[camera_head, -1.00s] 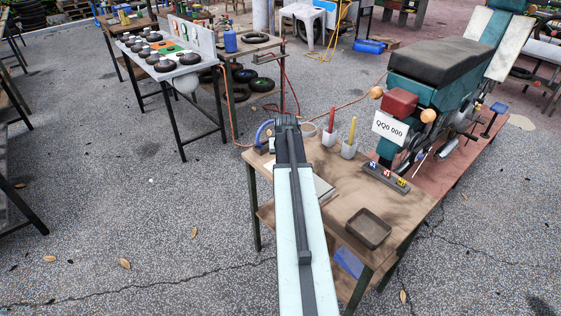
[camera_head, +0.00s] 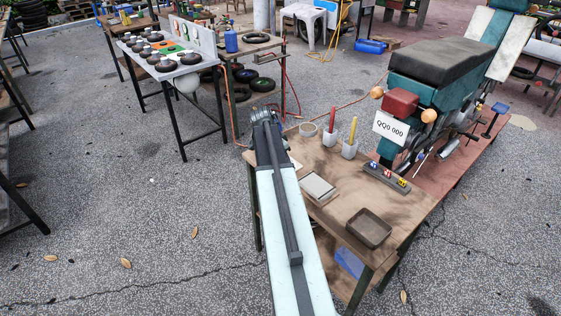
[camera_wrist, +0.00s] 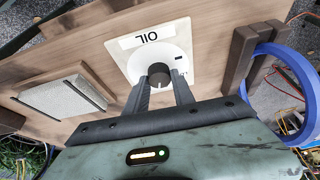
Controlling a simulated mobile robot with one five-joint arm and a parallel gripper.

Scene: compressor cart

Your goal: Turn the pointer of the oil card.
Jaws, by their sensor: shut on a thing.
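The oil card (camera_wrist: 190,53) is a pale square plate with a white round dial and the label "OIL", which reads upside down in the wrist view. Its pointer (camera_wrist: 159,70) is a dark round knob in the middle of the dial. A short dark mark shows on the dial to the right of the knob. My gripper (camera_wrist: 160,84) is shut on the pointer, one finger on each side. In the head view my gripper (camera_head: 266,118) is over the far left part of the wooden bench (camera_head: 335,215), and my arm hides most of the card.
A blue ring on a dark wooden holder (camera_wrist: 240,62) stands close right of the card in the wrist view. A grey pad on a board (camera_wrist: 62,96) lies to the left. The bench also bears cups (camera_head: 349,148), a tray (camera_head: 368,228) and a block with small coloured pieces (camera_head: 386,177).

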